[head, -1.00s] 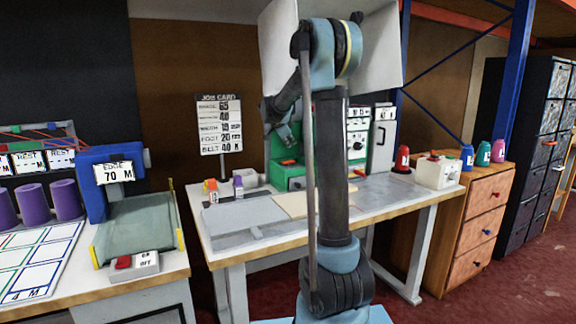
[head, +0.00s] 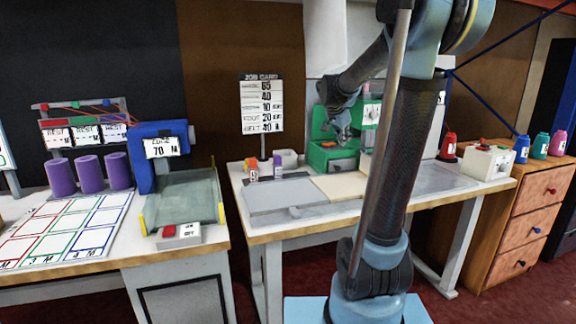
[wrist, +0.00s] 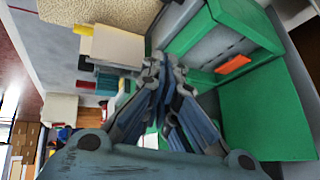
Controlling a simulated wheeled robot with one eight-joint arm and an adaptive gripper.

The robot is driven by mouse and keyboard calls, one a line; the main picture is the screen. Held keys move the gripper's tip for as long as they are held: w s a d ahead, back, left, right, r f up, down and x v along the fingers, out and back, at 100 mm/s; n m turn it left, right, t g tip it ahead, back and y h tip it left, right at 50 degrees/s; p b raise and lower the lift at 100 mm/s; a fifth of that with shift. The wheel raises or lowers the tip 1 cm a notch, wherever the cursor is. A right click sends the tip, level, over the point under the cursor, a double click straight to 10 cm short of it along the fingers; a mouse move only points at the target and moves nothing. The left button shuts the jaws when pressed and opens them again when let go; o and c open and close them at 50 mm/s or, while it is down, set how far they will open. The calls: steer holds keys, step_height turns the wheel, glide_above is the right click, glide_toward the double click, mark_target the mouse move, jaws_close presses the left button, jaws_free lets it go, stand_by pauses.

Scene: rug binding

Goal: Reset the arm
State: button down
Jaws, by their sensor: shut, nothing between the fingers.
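My gripper (head: 343,135) hangs from my raised arm over the right-hand bench, in front of the green machine (head: 326,154). In the wrist view my gripper (wrist: 163,72) has its fingertips together with nothing between them. The green machine (wrist: 265,110) with an orange tab fills the right of that view, close beside the fingers. I cannot tell whether they touch it. My arm hides part of the machine and bench in the head view.
The job card (head: 262,104) stands at the bench's back. A pale board (head: 340,187) lies on the bench (head: 290,222). A white box (head: 487,162) and red bottle (head: 448,146) stand to the right. The left table holds purple rolls (head: 90,173) and a blue-framed device (head: 146,176).

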steer(key=s+a+f+n+g+y, duration=0.1)
steer(key=s+f+n, duration=0.3)
steer(key=s, duration=0.8)
steer(key=s+a+f+n+g+y, duration=0.1)
steer(key=s+f+n, duration=0.3)
steer(key=s+f, duration=0.5)
steer(key=s+a+f+n+g+y, duration=0.1)
steer(key=s+f, duration=0.5)
steer(key=s, duration=1)
steer(key=n+y, duration=0.1)
steer(key=n, duration=0.1)
steer(key=shift+s+a+f+n, duration=0.2)
steer(key=shift+a+f+n, duration=0.05)
steer(key=shift+n, duration=0.15)
steer(key=shift+w+f, duration=0.2)
steer(key=shift+w, duration=0.3)
